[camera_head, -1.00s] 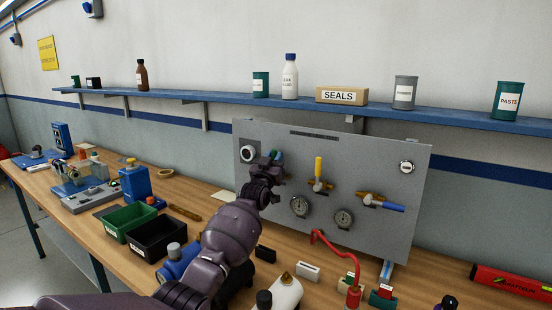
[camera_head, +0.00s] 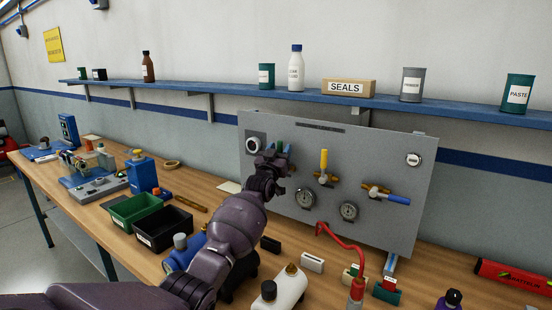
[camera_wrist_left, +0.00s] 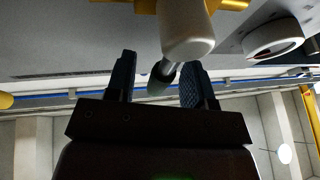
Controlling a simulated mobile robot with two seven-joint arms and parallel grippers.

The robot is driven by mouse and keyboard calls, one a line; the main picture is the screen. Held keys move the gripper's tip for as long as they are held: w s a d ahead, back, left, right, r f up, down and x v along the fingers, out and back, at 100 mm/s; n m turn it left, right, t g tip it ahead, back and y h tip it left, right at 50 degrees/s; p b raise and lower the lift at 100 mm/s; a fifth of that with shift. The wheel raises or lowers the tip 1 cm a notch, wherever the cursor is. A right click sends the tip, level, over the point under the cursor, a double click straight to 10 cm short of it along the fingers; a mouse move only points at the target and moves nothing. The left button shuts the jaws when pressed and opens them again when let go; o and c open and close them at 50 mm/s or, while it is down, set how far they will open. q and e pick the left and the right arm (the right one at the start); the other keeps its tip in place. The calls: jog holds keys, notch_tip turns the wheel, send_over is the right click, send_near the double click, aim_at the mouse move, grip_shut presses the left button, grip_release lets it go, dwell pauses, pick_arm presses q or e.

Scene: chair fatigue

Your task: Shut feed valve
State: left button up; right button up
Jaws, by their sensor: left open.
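The grey valve panel (camera_head: 330,215) stands on the bench against the wall. It carries a yellow-handled valve (camera_head: 323,160) with its handle upright, a blue-handled valve (camera_head: 388,195) with its handle pointing right, and a green-handled valve (camera_head: 279,148) mostly hidden behind my gripper. I cannot read which is the feed valve. My left gripper (camera_head: 273,160) is open in front of the green valve. Contact cannot be told. My right gripper is out of view.
Two gauges (camera_head: 305,198) sit low on the panel. Green (camera_head: 135,207) and black (camera_head: 163,228) bins stand to the left. A blue shelf (camera_head: 220,90) runs above.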

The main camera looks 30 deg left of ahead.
pick_arm(q)
jog(key=shift+s+f, duration=0.2)
jog(key=shift+s, duration=0.1)
jog(key=v, duration=1)
